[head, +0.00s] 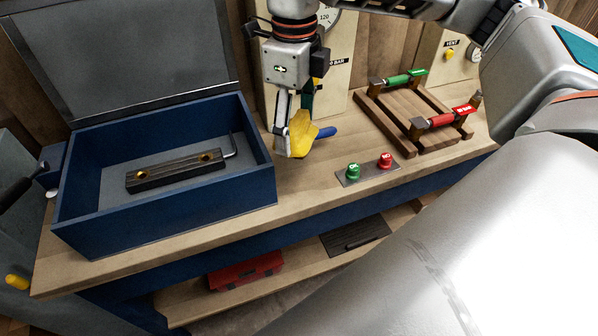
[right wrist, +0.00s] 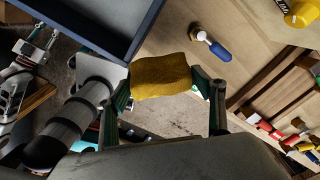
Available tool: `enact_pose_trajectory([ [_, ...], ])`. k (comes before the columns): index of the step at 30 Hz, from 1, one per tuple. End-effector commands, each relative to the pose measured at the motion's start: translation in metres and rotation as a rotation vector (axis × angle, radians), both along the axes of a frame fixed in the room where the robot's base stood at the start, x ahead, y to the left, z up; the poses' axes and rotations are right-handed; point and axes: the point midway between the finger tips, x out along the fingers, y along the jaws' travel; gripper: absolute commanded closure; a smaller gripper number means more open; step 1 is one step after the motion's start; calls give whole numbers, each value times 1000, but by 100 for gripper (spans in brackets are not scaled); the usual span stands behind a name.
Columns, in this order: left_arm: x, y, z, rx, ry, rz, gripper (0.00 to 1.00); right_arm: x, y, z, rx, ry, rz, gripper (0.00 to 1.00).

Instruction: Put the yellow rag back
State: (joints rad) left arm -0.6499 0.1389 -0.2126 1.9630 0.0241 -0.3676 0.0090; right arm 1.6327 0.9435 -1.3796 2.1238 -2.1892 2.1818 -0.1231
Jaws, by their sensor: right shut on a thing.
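The yellow rag (head: 301,136) is pinched in my right gripper (head: 292,132), over the bench just right of the blue box in the head view. In the right wrist view the rag (right wrist: 160,75) spans the gap between the two fingers, a folded pad with a rough surface. Whether it touches the bench top cannot be told. What seems to be my left gripper (right wrist: 32,48) shows small at the left of the right wrist view, its jaws unclear.
The open blue box (head: 165,215) holds a dark bar and a hex key. A blue handle (head: 326,132) lies close to the rag. Green and red knobs (head: 353,171) and a wooden frame (head: 405,128) with green and red handles stand to the right. The front bench strip is clear.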

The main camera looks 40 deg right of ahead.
Motion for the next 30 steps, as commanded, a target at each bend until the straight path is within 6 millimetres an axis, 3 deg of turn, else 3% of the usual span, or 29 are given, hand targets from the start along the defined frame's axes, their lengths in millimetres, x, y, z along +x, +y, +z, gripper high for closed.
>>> enact_pose_trajectory([
  [6,1,0,-3,0,-1,1,74,-1,0,-56,0,5,2,52],
  [12,0,0,-5,0,0,0,74,-1,0,-95,0,2,3,52],
  [20,0,0,-6,1,2,0,74,0,0,-112,0,0,2,52],
  [30,-1,1,-9,1,6,0,74,0,0,-151,0,0,2,52],
])
